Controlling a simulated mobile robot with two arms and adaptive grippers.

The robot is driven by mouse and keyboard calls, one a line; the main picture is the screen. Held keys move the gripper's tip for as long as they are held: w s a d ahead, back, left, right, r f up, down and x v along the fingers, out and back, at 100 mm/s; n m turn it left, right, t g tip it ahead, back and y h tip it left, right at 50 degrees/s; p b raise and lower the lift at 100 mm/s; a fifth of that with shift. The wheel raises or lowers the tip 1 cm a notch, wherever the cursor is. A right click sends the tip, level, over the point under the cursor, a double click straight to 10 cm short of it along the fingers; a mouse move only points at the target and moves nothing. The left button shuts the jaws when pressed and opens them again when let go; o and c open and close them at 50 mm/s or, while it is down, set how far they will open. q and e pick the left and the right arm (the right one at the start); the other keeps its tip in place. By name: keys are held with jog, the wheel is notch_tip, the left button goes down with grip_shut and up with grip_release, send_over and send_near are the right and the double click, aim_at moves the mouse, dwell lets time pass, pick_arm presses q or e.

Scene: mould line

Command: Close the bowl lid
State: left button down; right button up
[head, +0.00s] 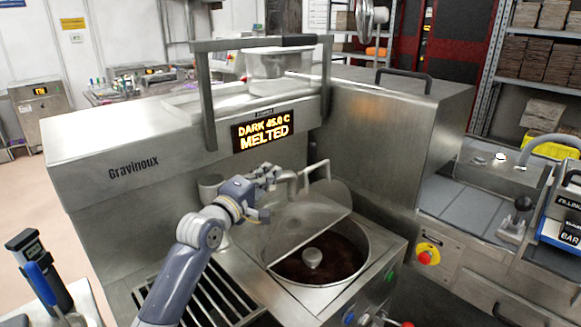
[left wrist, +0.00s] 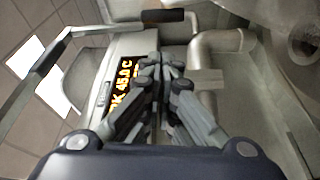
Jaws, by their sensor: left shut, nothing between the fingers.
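The round steel bowl (head: 367,262) is sunk in the machine top and holds dark brown melted chocolate (head: 338,262). The steel lid (head: 296,222) shows at the bowl's back left, with a straight edge toward the chocolate. The bowl's front and right are uncovered. A bar handle (head: 318,168) rises behind the lid. My left gripper (head: 270,174) is shut and empty, left of the handle and apart from it, near a bent steel pipe. In the left wrist view its fingers (left wrist: 165,72) are together, with the pipe (left wrist: 218,42) to their right. My right gripper is not in view.
A display (head: 264,130) reads DARK 45.0 C MELTED. A tall steel frame (head: 208,95) stands above the machine's back. A slatted grate (head: 205,295) lies left of the bowl. A red emergency button (head: 427,256) is at the right. A steel housing (head: 375,130) bounds the back right.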

pick_arm(q)
jog(key=p+x, duration=0.1)
jog(key=x, duration=0.5)
jog(key=shift+w+f, duration=0.1)
jog(key=shift+w, duration=0.2)
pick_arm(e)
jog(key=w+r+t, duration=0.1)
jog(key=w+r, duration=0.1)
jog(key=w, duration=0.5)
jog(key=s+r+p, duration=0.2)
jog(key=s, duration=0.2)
pick_arm(q)
jog(key=s+d+f+m+t+h+b, duration=0.1)
jog(key=s+d+f+m+h+b, duration=0.3)
jog(key=s+d+m, duration=0.85)
jog(key=s+d+f+b, duration=0.7)
jog(key=s+d+f, duration=0.1)
jog(key=f, duration=0.5)
jog(key=shift+s+d, duration=0.4)
jog(key=shift+d, duration=0.05)
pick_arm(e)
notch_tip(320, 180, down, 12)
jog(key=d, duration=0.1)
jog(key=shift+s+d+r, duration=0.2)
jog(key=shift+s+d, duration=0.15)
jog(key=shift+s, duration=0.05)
